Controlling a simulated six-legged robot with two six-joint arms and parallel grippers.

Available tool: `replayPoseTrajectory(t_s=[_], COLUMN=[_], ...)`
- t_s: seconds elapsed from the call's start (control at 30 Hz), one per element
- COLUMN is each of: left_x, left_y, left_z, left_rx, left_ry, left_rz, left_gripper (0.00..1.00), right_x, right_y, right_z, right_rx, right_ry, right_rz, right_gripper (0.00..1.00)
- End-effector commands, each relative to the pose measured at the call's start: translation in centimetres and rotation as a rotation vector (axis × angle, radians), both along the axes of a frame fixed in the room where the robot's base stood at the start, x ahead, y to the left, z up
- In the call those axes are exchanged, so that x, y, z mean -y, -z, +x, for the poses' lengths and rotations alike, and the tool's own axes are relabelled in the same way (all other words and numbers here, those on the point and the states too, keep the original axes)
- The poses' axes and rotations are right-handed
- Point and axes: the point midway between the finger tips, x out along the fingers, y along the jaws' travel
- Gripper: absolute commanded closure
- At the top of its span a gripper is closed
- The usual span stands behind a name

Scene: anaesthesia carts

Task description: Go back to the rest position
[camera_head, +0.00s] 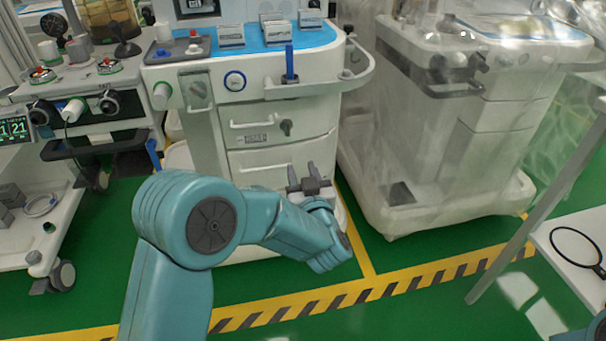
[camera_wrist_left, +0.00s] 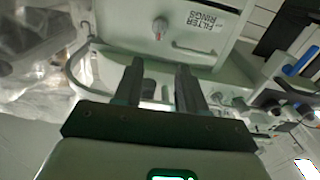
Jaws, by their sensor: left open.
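My left arm comes in from the lower left of the head view. Its gripper (camera_head: 303,174) points away from me, in front of the drawers of the middle white cart (camera_head: 215,128). The fingers are apart with nothing between them. Whether the fingers touch the cart cannot be told. Only a small teal piece of my right arm shows in the lower right corner of the head view; its gripper is out of sight.
The middle cart has a blue top (camera_head: 262,38) with several small boxes and a side rail (camera_head: 360,75). A plastic-covered cart (camera_head: 400,130) stands to its right, another cart (camera_head: 45,225) to the left. A white table (camera_head: 570,265) is at right. Green floor (camera_head: 420,305) is clear in front.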

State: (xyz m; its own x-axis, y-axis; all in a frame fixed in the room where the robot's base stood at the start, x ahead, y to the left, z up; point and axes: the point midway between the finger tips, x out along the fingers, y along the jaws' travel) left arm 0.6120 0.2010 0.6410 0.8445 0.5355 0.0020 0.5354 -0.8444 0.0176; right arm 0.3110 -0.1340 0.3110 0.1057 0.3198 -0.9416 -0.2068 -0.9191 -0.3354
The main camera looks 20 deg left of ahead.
Motion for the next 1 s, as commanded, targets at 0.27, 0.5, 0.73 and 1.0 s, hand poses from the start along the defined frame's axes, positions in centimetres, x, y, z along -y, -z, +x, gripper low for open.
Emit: replayPoseTrajectory(t_s=[0.27, 0.5, 0.73, 1.0], left_x=[0.0, -4.1, -7.4, 0.2], left_y=[0.0, 2.8, 19.2, 31.3], left_z=[0.0, -0.2, -5.8, -18.6], left_rx=[0.0, -0.052, -0.456, -0.929], left_ry=[0.0, -0.071, 0.099, 0.43], left_rz=[0.0, 0.006, -0.084, -0.489], left_gripper=[0.6, 0.6, 0.6, 0.6], right_x=[0.0, 0.0, 0.0, 0.0], right_y=[0.0, 0.0, 0.0, 0.0], right_z=[0.0, 0.0, 0.0, 0.0], right_rx=[0.0, 0.0, 0.0, 0.0], right_ry=[0.0, 0.0, 0.0, 0.0], right_rz=[0.0, 0.0, 0.0, 0.0], right_gripper=[0.57, 0.57, 0.57, 0.57])
